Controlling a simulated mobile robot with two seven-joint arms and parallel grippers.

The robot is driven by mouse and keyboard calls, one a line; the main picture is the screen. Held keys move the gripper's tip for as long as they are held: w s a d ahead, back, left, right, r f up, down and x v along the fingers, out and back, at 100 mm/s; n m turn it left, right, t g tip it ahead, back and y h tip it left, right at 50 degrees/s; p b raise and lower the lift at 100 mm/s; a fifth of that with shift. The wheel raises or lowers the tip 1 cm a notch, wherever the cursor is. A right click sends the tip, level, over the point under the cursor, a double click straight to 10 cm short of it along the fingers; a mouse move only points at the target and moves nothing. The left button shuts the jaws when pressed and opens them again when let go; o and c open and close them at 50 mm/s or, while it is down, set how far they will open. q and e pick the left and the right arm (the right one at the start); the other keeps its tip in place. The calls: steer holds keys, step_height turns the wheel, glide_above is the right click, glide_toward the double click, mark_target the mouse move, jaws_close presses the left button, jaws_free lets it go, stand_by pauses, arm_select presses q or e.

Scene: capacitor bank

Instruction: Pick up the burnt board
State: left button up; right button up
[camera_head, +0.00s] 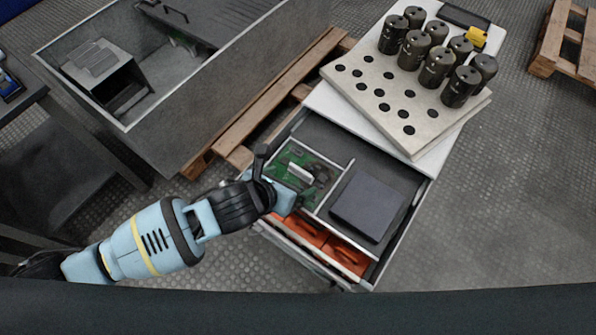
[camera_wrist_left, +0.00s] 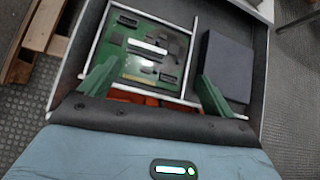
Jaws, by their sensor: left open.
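A green circuit board (camera_head: 318,168) with dark patches and a pale connector lies in the left compartment of an open drawer (camera_head: 343,148). It also shows in the left wrist view (camera_wrist_left: 146,62). I cannot tell for sure which marks are burns. My left gripper (camera_head: 290,192) is over the near left part of that compartment. In the left wrist view my left gripper (camera_wrist_left: 160,72) has its two green fingers spread wide, with the board between and beyond them and nothing held. The gripper hides the board's near left corner in the head view. My right gripper does not show.
A dark flat box (camera_head: 368,205) lies in the compartment right of the board. Orange items (camera_head: 345,256) fill the front compartments. Behind stands a holed tray (camera_head: 372,100) with several black capacitors (camera_head: 437,66). A grey bin (camera_head: 165,140) on a pallet stands left.

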mark_target(301, 170)
arm_select(q)
steer(key=shift+w+a+f+m, duration=0.2)
steer(key=shift+w+f+m, duration=0.2)
steer(key=shift+w, duration=0.15)
steer(key=shift+w+a+m, duration=0.15)
steer(key=shift+w+m, duration=0.05)
steer(key=shift+m, duration=0.1)
steer(key=shift+w+f+b, duration=0.1)
steer(key=shift+b, duration=0.25)
steer(key=shift+b+x, duration=0.45)
steer(key=shift+x, duration=0.5)
steer(key=shift+w+f, duration=0.15)
steer(key=shift+w, duration=0.05)
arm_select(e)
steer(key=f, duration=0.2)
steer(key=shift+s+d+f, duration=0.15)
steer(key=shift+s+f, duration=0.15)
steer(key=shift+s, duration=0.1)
arm_select(q)
steer(key=b+x, duration=0.3)
steer(key=x, duration=0.2)
steer(key=shift+a+f, duration=0.1)
steer(key=shift+a, duration=0.05)
steer(key=shift+w, duration=0.1)
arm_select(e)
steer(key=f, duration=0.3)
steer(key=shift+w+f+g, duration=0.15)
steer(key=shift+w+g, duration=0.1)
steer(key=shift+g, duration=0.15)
